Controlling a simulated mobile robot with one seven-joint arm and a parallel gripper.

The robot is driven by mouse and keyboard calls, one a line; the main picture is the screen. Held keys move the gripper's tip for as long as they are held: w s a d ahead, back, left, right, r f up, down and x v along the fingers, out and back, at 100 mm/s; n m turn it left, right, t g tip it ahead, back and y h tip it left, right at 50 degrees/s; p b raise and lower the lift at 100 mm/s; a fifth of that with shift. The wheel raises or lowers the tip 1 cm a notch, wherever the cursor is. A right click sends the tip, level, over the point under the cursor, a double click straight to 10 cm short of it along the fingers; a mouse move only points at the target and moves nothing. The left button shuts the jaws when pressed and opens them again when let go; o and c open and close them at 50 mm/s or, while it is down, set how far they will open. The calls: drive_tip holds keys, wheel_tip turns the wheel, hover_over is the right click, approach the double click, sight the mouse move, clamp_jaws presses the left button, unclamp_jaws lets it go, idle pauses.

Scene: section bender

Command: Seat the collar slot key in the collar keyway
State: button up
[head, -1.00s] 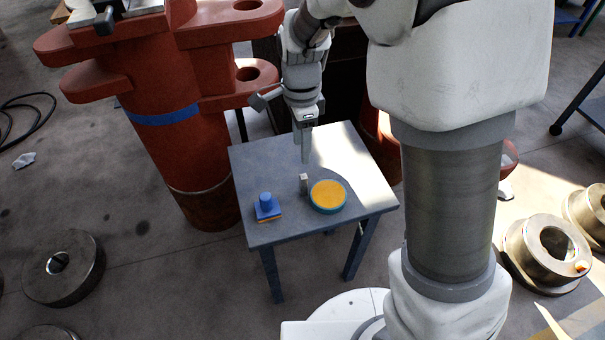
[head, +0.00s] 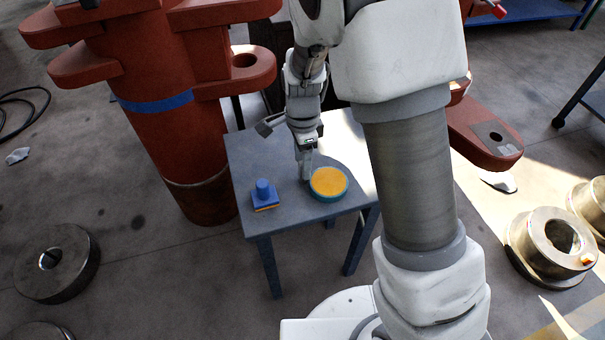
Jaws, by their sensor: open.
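My gripper (head: 305,174) is open and points down at the small table, just left of the round yellow-topped tin. Its fingers are low, at the spot of the small grey upright block, which I take to be the slot key. The block is now hidden or merged with the fingers, so I cannot tell whether they are around it or touch it. A thick steel collar (head: 540,262) lies on the floor at the right, with a small red-orange mark on its right side. I cannot make out a keyway in it.
The blue-grey table (head: 340,204) also bears a blue stamp-like block (head: 263,196) and the yellow-topped tin (head: 329,182). A red column (head: 175,150) stands close behind left. A steel ring (head: 75,262) lies on the floor at left. A red flanged part (head: 482,138) lies at right.

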clamp_jaws()
drive_tip(key=shift+r, duration=0.2)
idle(0.4)
